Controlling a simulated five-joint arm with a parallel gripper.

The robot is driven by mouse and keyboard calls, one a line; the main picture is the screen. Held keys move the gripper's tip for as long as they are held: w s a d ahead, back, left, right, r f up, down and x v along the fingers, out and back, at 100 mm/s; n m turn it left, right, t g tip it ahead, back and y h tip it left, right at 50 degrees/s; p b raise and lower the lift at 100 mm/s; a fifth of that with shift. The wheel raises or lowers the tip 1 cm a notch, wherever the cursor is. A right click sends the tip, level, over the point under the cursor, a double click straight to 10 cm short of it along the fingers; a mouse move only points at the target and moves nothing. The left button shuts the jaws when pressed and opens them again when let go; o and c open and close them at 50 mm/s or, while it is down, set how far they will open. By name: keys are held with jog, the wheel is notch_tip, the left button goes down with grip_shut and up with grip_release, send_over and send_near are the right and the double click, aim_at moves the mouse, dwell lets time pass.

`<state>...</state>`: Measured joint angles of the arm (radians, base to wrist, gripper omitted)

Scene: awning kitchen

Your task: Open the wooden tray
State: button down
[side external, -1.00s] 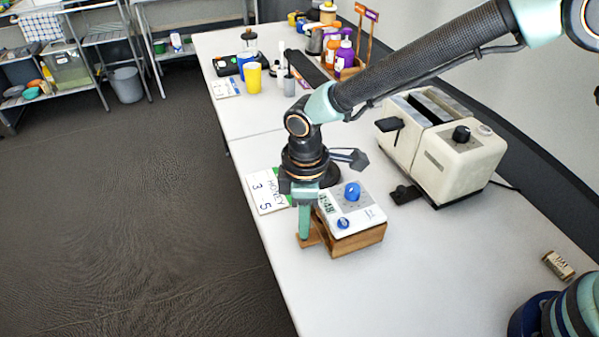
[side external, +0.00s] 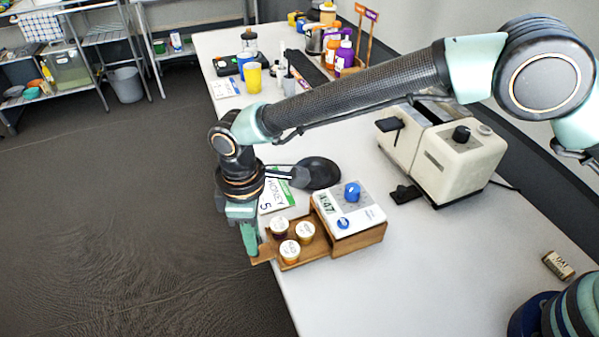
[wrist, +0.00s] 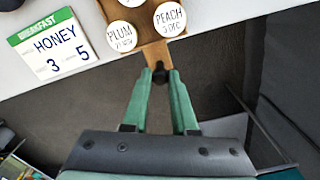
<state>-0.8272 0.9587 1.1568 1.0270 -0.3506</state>
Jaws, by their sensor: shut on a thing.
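The wooden tray (side external: 321,249) is slid out to the left from the wooden housing (side external: 363,239) under a white timer box (side external: 350,211). Three small round-lidded jars (side external: 290,250) sit in it. My gripper (side external: 253,253) is at the tray's left end, shut on its handle, just past the table's front edge. In the wrist view, a dark knob (wrist: 160,74) sits between my fingertips (wrist: 159,78) at the end of the tray (wrist: 152,52). Lids there read PLUM (wrist: 121,35) and PEACH (wrist: 169,19); the third is cut off.
A HONEY card (side external: 276,197) lies behind the tray, beside a round black base (side external: 319,173). A cream toaster (side external: 450,160) stands to the right. A small labelled roll (side external: 558,265) lies at the right. Open floor (side external: 130,230) lies left of the table edge.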

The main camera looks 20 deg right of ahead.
jog(key=shift+a+r, duration=0.1)
jog(key=c, duration=0.7)
grip_release()
notch_tip(320, 180, up, 12)
jog(key=shift+r, duration=0.1)
